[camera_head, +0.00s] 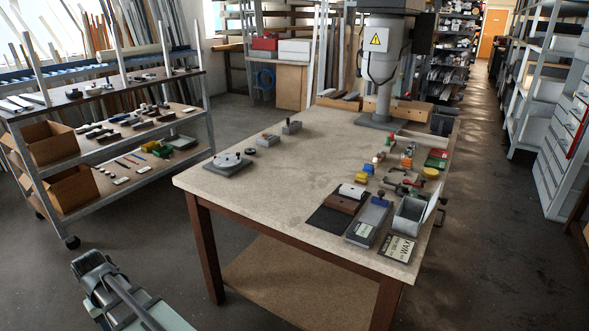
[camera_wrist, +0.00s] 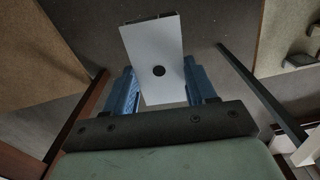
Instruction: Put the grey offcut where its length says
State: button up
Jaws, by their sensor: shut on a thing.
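The grey offcut (camera_wrist: 152,45) is a pale flat-faced piece with a round black spot on its face and a darker, apparently hollow far end. My gripper (camera_wrist: 158,80) is shut on it, with a blue finger at each side. It is held in the air; the floor and a table leg show behind it. In the head view, part of my arm is at the lower left, off the table, and I cannot make out the offcut there. On the table's near right are a grey labelled fixture (camera_head: 367,221), an open grey bin (camera_head: 410,216) and a printed card (camera_head: 397,247).
The fixture stands beside a dark mat (camera_head: 323,221) bearing a brown block (camera_head: 341,203) and a white piece (camera_head: 352,190). Clamps and coloured small parts lie behind. A round-topped device (camera_head: 228,162) sits at the table's left corner. The table's middle is clear. A loaded trolley (camera_head: 95,75) stands left.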

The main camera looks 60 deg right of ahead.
jog(key=w+d+r+m, duration=0.4)
jog(key=w+d, duration=0.6)
jog(key=d, duration=0.4)
jog(key=w+d+r+m, duration=0.35)
jog(key=w+d, duration=0.55)
jog(key=d, duration=0.4)
jog(key=d+r+m, duration=0.2)
jog(key=d+r, duration=0.1)
jog(key=d, duration=0.9)
jog(key=d+r+m, duration=0.1)
jog(key=d+r, duration=0.2)
jog(key=d, duration=1)
jog(key=shift+m, duration=0.85)
jog(key=s+d, duration=0.3)
jog(key=d, duration=0.2)
jog(key=s+d+r, duration=0.1)
jog(key=s+d, duration=0.2)
jog(key=d, duration=0.2)
jog(key=s+d, duration=0.4)
jog(key=d, duration=0.1)
jog(key=shift+d+r, duration=0.15)
jog(key=shift+d, duration=0.15)
jog(key=s+d+r+m, duration=0.2)
jog(key=s+d, duration=1.3)
jog(key=d, duration=0.1)
notch_tip(320, 180, up, 4)
jog(key=m, duration=0.3)
send_over(396, 177)
jog(key=shift+w+d+f, duration=0.1)
jog(key=shift+f, duration=4.35)
